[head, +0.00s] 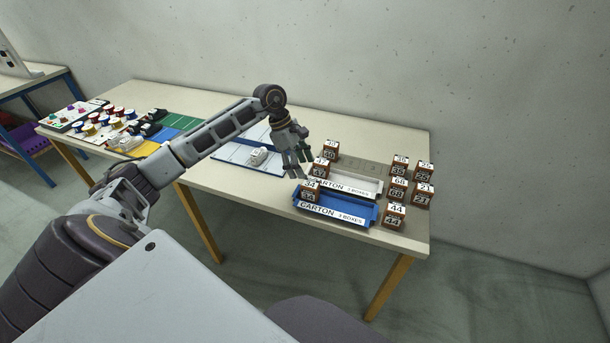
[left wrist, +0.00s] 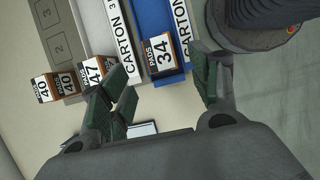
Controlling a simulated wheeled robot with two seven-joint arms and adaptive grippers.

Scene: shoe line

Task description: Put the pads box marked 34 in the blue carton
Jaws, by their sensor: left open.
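The brown pads box marked 34 (head: 310,193) sits at the left end of the blue carton (head: 362,221) and appears to be inside it. In the left wrist view the 34 box (left wrist: 161,56) shows upright lettering on a white top, with the blue carton's wall (left wrist: 150,14) around it. My left gripper (head: 298,168) is above and just left of that end. In the left wrist view its fingers (left wrist: 172,88) are spread and empty, apart from the box. My right gripper is not in view.
A white carton (head: 366,189) stands behind the blue one. Boxes 47 (head: 321,170) and 40 (head: 331,150) stand near its left end. Several numbered boxes, including 44 (head: 394,216), stand at the right. A blue-edged board with a white item (head: 258,156) lies left.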

